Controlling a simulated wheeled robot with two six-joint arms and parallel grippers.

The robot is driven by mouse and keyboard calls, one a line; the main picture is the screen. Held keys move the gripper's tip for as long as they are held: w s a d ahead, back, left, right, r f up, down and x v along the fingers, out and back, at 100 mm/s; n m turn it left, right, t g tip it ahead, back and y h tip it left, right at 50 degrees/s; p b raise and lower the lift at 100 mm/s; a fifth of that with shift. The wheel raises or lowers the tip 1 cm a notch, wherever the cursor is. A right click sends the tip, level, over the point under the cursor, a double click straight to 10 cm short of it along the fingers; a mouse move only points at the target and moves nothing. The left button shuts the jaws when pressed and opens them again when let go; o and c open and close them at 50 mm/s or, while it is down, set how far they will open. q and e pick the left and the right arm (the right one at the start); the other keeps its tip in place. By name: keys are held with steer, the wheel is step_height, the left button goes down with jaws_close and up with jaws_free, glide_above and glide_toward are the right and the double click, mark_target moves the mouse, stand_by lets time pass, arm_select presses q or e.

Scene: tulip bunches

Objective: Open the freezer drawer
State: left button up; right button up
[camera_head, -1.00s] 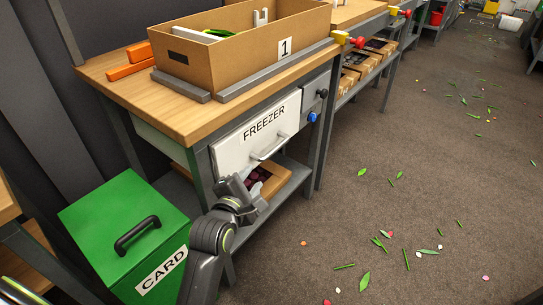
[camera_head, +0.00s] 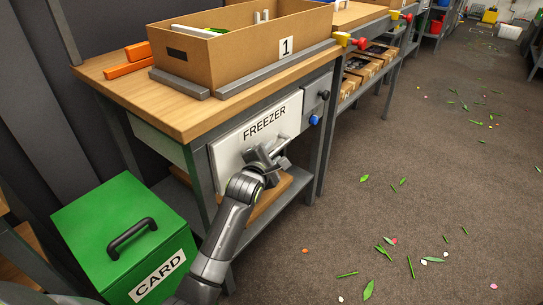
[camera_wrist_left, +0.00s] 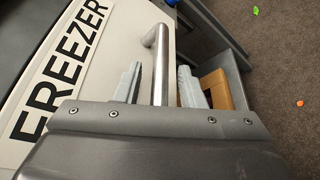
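The freezer drawer (camera_head: 232,150) has a white front with a black FREEZER label and sits under the wooden workbench; its front looks shut. Its metal bar handle (camera_wrist_left: 159,62) shows in the left wrist view; in the head view my gripper partly covers it. My left gripper (camera_head: 270,154) is at the handle. In the left wrist view the two pale fingers of this gripper (camera_wrist_left: 158,86) stand on either side of the bar, with a gap on each side, so it is open around the handle. My right gripper is not in view.
A green CARD bin (camera_head: 90,222) stands at the lower left. A cardboard box marked 1 (camera_head: 230,62) sits on the workbench (camera_head: 120,98). A blue knob (camera_head: 314,120) is right of the drawer. The carpet (camera_head: 380,150) to the right is open, with scattered leaves and petals.

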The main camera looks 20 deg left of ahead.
arm_select(q)
jaws_close()
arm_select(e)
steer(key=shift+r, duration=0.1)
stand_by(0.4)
